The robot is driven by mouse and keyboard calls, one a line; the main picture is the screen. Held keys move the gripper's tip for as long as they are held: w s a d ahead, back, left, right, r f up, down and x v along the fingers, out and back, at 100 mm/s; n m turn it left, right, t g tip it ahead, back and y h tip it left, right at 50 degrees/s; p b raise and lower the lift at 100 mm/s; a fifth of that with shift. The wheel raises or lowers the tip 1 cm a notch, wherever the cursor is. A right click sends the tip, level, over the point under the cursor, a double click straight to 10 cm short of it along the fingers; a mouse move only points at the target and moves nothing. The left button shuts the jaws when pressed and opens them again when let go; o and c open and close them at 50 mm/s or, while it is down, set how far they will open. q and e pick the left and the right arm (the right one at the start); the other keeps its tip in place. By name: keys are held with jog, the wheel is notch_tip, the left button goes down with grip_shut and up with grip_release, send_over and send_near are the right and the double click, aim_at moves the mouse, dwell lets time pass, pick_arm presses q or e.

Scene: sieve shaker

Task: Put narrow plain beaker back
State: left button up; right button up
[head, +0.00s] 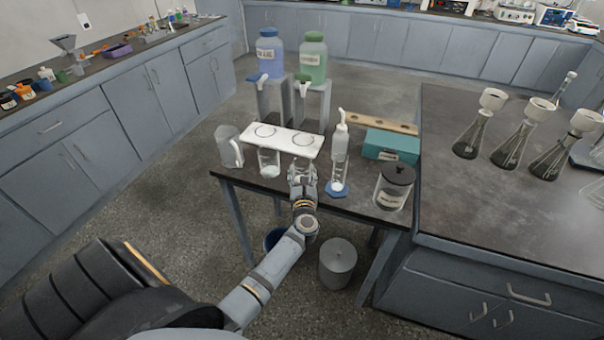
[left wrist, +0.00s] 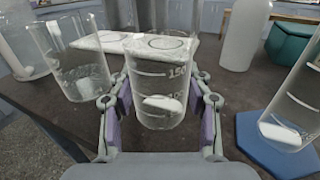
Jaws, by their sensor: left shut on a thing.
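My left gripper (head: 303,182) is shut on a clear glass beaker (left wrist: 158,88) at the front of the small dark table. Its fingers (left wrist: 158,108) press on both sides of the beaker. The beaker is upright, with white graduation marks and white matter low inside. I cannot tell whether its base touches the table. A white board (head: 284,140) with two dark ring outlines lies behind it; the held beaker hides part of the board in the left wrist view. A second clear beaker (head: 269,163) stands to the left, apart from the gripper. My right gripper is not in view.
A clear jug (head: 230,147) stands at the table's left end. A cylinder on a blue hexagonal base (head: 338,189), a white wash bottle (head: 341,140), a lidded jar (head: 393,187) and a teal box (head: 391,145) stand to the right. Two large bottles (head: 271,54) (head: 313,58) stand behind.

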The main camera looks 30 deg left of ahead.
pick_arm(q)
jog(key=shift+f, duration=0.15)
jog(key=o, duration=1.2)
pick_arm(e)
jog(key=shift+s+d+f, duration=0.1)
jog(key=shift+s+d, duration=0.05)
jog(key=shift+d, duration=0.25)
pick_arm(q)
jog(key=shift+r, duration=0.35)
jog(key=v, duration=1.2)
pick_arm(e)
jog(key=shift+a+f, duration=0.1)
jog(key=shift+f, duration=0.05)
pick_arm(q)
jog(key=shift+f, duration=0.15)
